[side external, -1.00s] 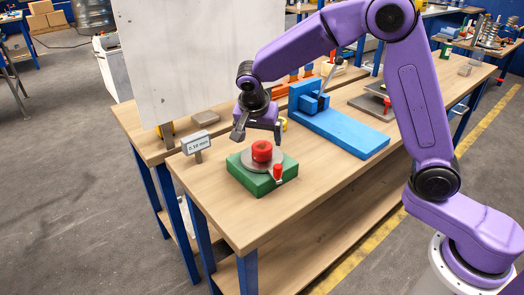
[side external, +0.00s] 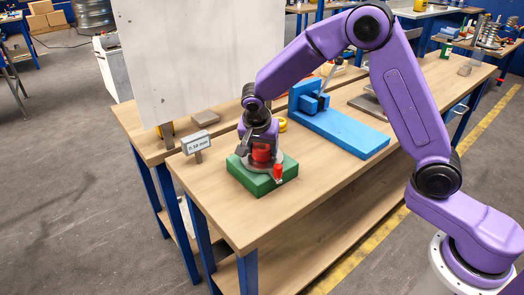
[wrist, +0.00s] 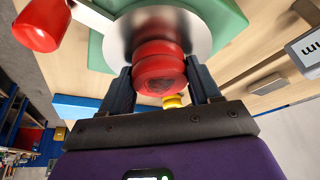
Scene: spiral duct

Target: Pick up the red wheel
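The red wheel (side external: 261,153) sits on a round grey metal plate on top of a green block (side external: 250,182). In the wrist view the wheel (wrist: 158,68) looks like stacked red discs, upright at the plate's centre. My gripper (side external: 260,147) has come down over it from behind. In the wrist view the two dark fingers of my gripper (wrist: 160,80) stand on either side of the wheel, close to it. They look open; whether either one touches it is hard to tell.
A red knob (side external: 277,172) stands at the block's front right corner. A small display sign (side external: 196,144) stands to the left. A blue fixture (side external: 340,129) lies to the right, and a yellow ring (side external: 282,125) sits behind. The bench front is clear.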

